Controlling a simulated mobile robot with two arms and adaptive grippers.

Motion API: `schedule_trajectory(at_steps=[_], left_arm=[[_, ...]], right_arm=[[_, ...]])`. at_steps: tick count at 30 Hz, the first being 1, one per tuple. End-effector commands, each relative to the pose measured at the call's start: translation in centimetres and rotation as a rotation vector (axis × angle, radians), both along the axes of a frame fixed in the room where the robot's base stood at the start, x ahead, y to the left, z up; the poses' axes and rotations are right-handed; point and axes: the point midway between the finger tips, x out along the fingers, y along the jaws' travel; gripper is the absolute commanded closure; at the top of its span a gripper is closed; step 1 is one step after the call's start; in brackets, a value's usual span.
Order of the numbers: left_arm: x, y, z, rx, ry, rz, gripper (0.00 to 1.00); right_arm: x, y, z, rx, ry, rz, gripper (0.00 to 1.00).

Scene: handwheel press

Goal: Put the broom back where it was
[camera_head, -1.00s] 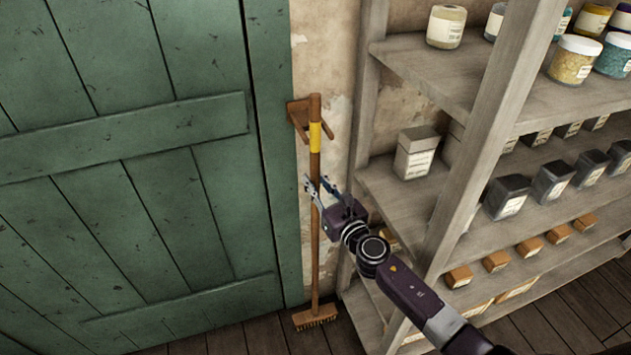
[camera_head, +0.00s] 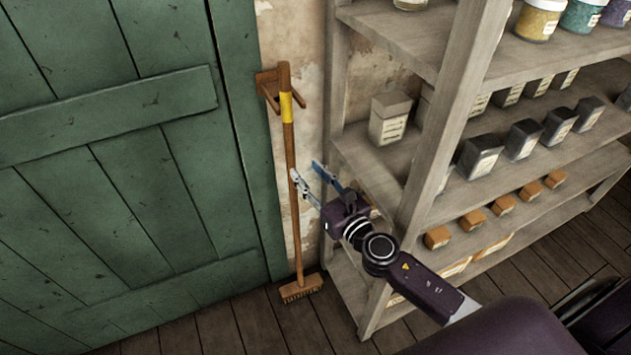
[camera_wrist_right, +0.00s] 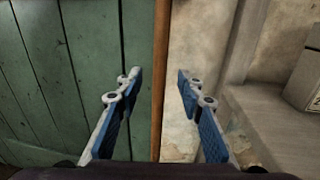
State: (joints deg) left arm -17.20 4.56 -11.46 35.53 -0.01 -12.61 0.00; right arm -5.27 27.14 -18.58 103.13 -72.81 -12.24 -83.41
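The broom (camera_head: 289,150) stands upright against the wall between the green door and the shelf. Its wooden handle has a yellow band near the top, and its brush head (camera_head: 301,288) is on the floor. The upper handle is at a wooden two-pronged wall bracket (camera_head: 268,84). My right gripper (camera_head: 305,170) is open, just to the right of the handle at about mid-height. In the right wrist view, the handle (camera_wrist_right: 160,60) appears in the gap between the two open fingers, apart from both and seemingly beyond the tips. My left gripper is not in view.
The green plank door (camera_head: 120,180) is on the left. A wooden shelf (camera_head: 436,140) with jars, tins and small boxes stands close on the right, beside my right arm. The plank floor (camera_head: 240,325) around the brush is clear.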

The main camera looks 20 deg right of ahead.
Motion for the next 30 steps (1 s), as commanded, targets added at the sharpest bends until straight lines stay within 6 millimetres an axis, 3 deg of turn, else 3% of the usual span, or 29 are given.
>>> schedule_trajectory(at_steps=[7,20,23,26,30], left_arm=[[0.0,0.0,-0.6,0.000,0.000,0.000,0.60],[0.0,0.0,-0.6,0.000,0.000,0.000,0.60],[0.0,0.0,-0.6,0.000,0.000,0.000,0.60],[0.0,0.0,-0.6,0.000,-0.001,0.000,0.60],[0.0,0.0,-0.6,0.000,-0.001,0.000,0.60]], right_arm=[[-2.6,-0.5,-0.1,0.000,0.000,-0.001,0.65],[-3.1,-0.5,-0.2,0.058,0.015,-0.005,0.65],[-3.2,-0.1,-1.0,0.272,0.072,-0.020,0.65],[-3.6,0.7,-2.4,0.635,0.166,-0.050,0.65],[-4.3,1.5,-6.4,1.207,0.325,-0.138,0.65]])
